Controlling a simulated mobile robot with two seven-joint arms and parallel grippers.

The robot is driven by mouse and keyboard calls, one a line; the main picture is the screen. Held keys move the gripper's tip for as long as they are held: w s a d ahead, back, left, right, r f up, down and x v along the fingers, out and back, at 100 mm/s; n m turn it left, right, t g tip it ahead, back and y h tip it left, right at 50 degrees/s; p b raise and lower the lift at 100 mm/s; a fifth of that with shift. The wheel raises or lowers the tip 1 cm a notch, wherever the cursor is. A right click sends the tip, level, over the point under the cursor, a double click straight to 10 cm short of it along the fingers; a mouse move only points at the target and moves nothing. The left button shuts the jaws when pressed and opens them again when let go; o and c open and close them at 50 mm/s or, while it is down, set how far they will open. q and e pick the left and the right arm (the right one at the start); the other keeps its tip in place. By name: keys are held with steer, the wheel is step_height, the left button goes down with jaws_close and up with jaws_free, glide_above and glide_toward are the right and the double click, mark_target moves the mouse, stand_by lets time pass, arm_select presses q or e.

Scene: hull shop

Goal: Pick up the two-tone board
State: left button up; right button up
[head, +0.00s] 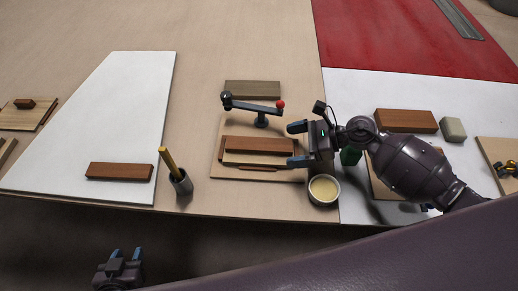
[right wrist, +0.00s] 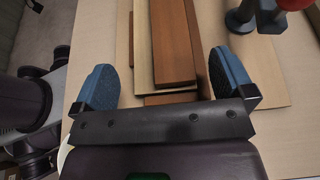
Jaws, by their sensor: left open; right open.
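The two-tone board (head: 258,145), red-brown on one part and pale on another, lies on a stack of thin wood pieces in the middle of the table. In the right wrist view the two-tone board (right wrist: 172,45) runs away from me, its near end between the fingers. My right gripper (head: 297,144) is open at the board's right end, one finger on each side; I cannot tell whether they touch it. The right gripper's fingers also show in the right wrist view (right wrist: 165,82). My left gripper (head: 122,256) is open and empty, low in front of the table.
A clamp-like tool with a red knob (head: 261,108) stands just behind the board. A cup of pale liquid (head: 323,190) is close by my right gripper. A holder with a yellow stick (head: 182,184) and a brown block (head: 119,171) are to the left.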

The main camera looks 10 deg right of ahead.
mark_target(270, 148)
steer(key=x, duration=0.5)
steer(key=shift+r, duration=0.2)
steer(key=c, duration=0.9)
steer(key=shift+c, duration=0.2)
steer(key=shift+r, duration=0.1)
